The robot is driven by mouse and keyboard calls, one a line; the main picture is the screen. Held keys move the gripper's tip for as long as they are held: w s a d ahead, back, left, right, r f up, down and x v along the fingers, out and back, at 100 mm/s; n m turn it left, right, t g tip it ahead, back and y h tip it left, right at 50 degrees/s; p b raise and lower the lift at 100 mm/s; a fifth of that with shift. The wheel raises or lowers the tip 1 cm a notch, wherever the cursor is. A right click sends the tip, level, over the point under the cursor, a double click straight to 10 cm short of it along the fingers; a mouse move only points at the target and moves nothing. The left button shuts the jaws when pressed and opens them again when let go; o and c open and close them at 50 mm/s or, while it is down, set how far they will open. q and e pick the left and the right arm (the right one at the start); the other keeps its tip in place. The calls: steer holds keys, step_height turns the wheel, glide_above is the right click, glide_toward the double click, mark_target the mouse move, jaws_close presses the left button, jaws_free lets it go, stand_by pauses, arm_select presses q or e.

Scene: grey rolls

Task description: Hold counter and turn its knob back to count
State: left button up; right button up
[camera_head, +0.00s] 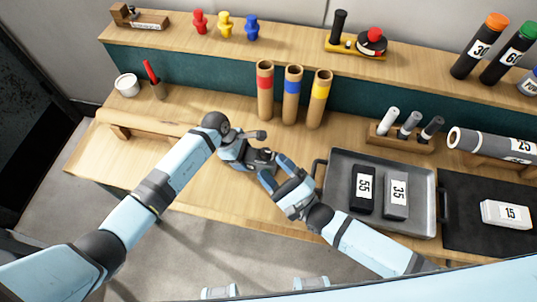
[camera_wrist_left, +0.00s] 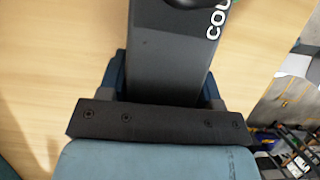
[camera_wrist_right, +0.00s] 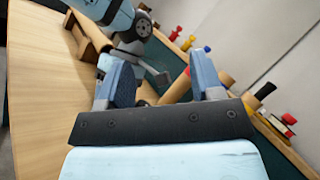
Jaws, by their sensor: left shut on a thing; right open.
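The counter (camera_wrist_left: 170,60) is a dark grey block with white lettering, partly cut off, in the left wrist view. A dark rounded part (camera_wrist_left: 184,3), perhaps its knob, shows at the top edge. My left gripper (camera_head: 246,158) is shut on the counter, its fingers on both sides of the block (camera_wrist_left: 160,88). In the head view the counter is small and mostly hidden among the grippers. My right gripper (camera_head: 277,171) is open close to the right of it. In the right wrist view its two fingers (camera_wrist_right: 162,82) stand apart with nothing clearly gripped between them.
Three cardboard tubes (camera_head: 292,95) stand behind the grippers. A grey tray (camera_head: 340,165) with two labelled blocks lies to the right, beside a black mat (camera_head: 460,230). A white cup (camera_head: 127,85) is at the left. The shelf (camera_head: 290,45) behind holds several coloured pieces.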

mark_target(268, 156)
steer(key=d+f+m+h, duration=0.1)
steer(key=f+m+h, duration=0.1)
steer(key=f+m, duration=0.1)
steer(key=s+d+f+m+h, duration=0.1)
steer(key=d+f+m+h, duration=0.1)
steer(key=m, duration=0.3)
steer(key=d+f+m+h, duration=0.1)
steer(key=f+m+h, duration=0.1)
steer(key=f+m, duration=0.2)
steer(key=shift+s+d+m+h, duration=0.2)
steer(key=shift+d+m+h, duration=0.05)
steer(key=shift+m+h, duration=0.05)
steer(key=shift+f, duration=0.25)
steer(key=shift+m, duration=0.3)
steer(key=x, duration=1.1)
steer(key=shift+w+a+f, duration=0.1)
steer(key=shift+w+f, duration=0.05)
steer(key=shift+w, duration=0.3)
